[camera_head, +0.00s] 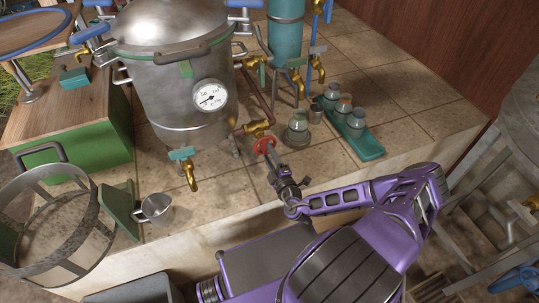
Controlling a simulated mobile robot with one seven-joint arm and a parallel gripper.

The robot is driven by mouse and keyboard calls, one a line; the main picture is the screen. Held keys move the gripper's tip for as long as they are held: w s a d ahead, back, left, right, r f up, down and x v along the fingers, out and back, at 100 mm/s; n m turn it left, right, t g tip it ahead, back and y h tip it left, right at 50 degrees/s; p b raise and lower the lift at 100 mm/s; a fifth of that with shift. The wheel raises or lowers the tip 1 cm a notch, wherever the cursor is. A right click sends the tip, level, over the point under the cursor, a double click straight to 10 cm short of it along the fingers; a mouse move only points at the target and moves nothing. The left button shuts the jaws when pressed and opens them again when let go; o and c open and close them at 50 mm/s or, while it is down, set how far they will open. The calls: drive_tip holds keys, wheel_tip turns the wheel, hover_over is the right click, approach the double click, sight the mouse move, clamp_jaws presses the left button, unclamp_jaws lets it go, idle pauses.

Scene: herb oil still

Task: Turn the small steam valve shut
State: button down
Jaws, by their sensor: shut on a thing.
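The small steam valve has a red handwheel (264,145) on a brass body (258,127). It sits low at the right side of the steel still pot (160,75), on a copper-coloured pipe. My gripper (269,153) is at the front of the red wheel and is shut on it. My purple arm comes in from the lower right. The fingertips are small in this view and partly merge with the wheel, so the exact grip on the rim is hard to make out.
A pressure gauge (210,95) and a teal-handled brass tap (187,168) are on the pot. A metal cup (155,209) stands at the front left. A teal tray (362,145) with jars and a separate jar (297,128) stand right of the valve. Bare tiles lie farther right.

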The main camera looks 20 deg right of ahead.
drive_tip(key=shift+f, duration=0.1)
drive_tip(key=shift+c, duration=2.2)
unclamp_jaws()
drive_tip(key=shift+s, duration=0.1)
drive_tip(key=s, duration=1.7)
drive_tip(key=shift+s+p, duration=0.15)
drive_tip(key=shift+p, duration=0.25)
